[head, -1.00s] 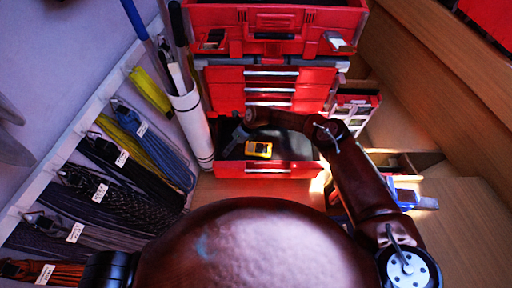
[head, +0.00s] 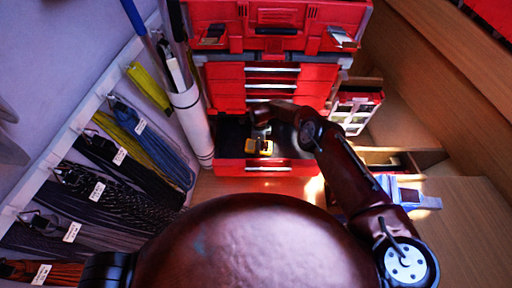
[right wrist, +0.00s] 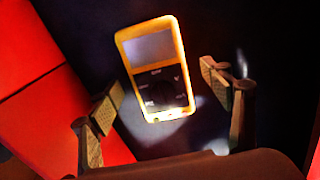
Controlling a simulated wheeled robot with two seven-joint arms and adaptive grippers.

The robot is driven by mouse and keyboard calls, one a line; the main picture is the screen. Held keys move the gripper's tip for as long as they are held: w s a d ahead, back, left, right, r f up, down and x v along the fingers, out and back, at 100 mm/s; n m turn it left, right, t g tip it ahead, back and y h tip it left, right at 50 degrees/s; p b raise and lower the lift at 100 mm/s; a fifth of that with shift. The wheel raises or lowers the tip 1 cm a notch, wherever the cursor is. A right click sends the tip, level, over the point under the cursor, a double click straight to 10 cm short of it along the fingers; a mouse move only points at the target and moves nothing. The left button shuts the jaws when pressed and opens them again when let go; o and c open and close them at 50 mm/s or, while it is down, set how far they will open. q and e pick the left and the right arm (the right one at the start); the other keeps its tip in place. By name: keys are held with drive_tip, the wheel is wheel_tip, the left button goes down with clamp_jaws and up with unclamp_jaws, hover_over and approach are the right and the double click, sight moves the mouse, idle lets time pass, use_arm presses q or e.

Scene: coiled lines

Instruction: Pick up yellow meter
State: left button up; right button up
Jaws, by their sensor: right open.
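The yellow meter (head: 266,147) lies in the open bottom drawer (head: 268,169) of the red tool chest. In the right wrist view the meter (right wrist: 155,68) shows its screen and dark face, slightly tilted in the picture. My right gripper (right wrist: 168,108) is open, one finger to each side of the meter's lower end, not visibly touching it. In the head view my right gripper (head: 260,132) is over the drawer and partly covers the meter. My left gripper is not in view.
The red tool chest (head: 270,75) rises behind the drawer. A white rolled tube (head: 192,125) stands left of it. Coiled lines (head: 110,195) hang on the left wall. A blue object (head: 405,193) lies at right. The drawer floor around the meter looks clear.

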drive_tip(key=shift+f, duration=0.2)
drive_tip(key=shift+c, duration=0.4)
drive_tip(key=c, duration=1.6)
drive_tip(key=shift+c, duration=0.5)
drive_tip(key=shift+r, duration=0.1)
